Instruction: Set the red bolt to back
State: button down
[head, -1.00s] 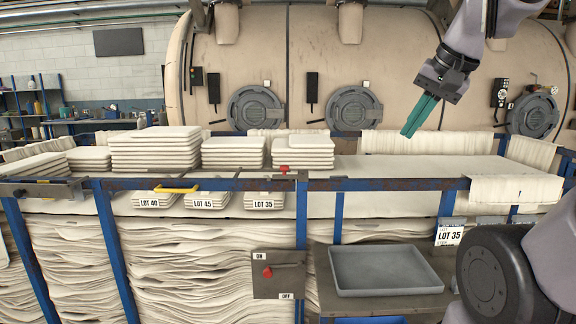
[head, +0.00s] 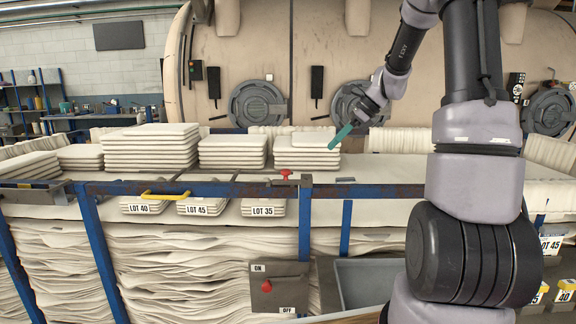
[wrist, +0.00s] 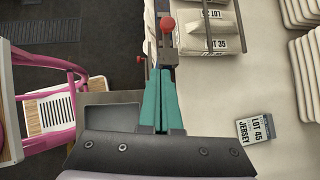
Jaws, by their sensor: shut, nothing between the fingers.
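The red bolt knob (head: 285,173) stands on the blue rail, on a small dark metal fitting. In the wrist view the red knob (wrist: 168,25) is a round ball just beyond my fingertips, near the top centre. My gripper (head: 341,136) has teal fingers, shut and empty, above the fabric table to the right of and higher than the knob in the head view. In the wrist view my gripper (wrist: 160,75) points toward the fitting (wrist: 168,50). I cannot tell whether the fingers touch it.
The blue rail (head: 230,189) runs across the front, with a yellow handle (head: 165,195). Below hangs an ON/OFF panel (head: 278,288) with another red knob. White fabric stacks (head: 150,148) stand behind. A grey tray (head: 362,283) is partly hidden by my arm.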

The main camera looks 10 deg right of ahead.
aim_at(285, 171)
jog(key=shift+w+a+f+m, duration=0.1)
jog(key=shift+w+f+m, duration=0.2)
jog(key=shift+w, duration=0.35)
jog(key=x, duration=0.9)
jog(key=shift+a+f, duration=0.3)
jog(key=a, duration=0.1)
jog(key=w+a, duration=0.1)
jog(key=shift+a+f, duration=0.25)
jog(key=shift+w+a+f, duration=0.1)
jog(key=shift+w+a, duration=0.15)
jog(key=shift+a, duration=0.4)
jog(key=shift+a, duration=0.1)
jog(key=shift+w+a, duration=0.2)
jog(key=shift+a, duration=0.9)
jog(key=shift+w+a, duration=0.2)
jog(key=shift+a, duration=0.85)
